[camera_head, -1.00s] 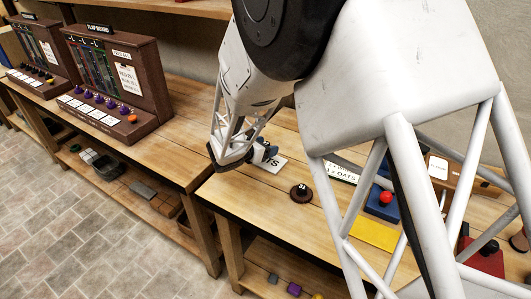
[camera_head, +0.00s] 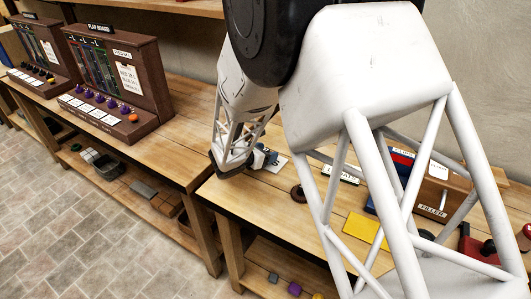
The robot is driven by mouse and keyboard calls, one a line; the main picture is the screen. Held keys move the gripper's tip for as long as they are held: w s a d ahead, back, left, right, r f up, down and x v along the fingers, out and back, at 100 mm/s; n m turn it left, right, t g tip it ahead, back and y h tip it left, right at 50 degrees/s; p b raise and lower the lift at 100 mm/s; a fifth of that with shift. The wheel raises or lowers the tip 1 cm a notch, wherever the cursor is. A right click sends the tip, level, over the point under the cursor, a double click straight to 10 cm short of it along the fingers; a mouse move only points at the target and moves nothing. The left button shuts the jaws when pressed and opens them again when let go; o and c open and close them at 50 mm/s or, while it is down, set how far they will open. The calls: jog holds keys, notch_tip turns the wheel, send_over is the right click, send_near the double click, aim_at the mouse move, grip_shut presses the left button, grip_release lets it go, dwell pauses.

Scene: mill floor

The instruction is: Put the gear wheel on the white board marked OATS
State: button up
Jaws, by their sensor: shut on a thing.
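The white board (camera_head: 279,164) lies on the near bench, with only the end of its lettering showing; in the earlier frame it reads "TS". My gripper (camera_head: 262,158) is low at this board, near the bench's left end, and is shut on a small dark bluish thing. I take this thing to be the gear wheel (camera_head: 269,153), but its teeth are too small to make out. It is over or against the board; I cannot tell whether it touches. My arm hides part of this area.
A flap board (camera_head: 112,80) stands on the left bench. Bare wood lies in front.

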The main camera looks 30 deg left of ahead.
jog(key=shift+f, duration=0.15)
jog(key=o, duration=0.9)
jog(key=shift+r, duration=0.2)
jog(key=shift+v, duration=5.95)
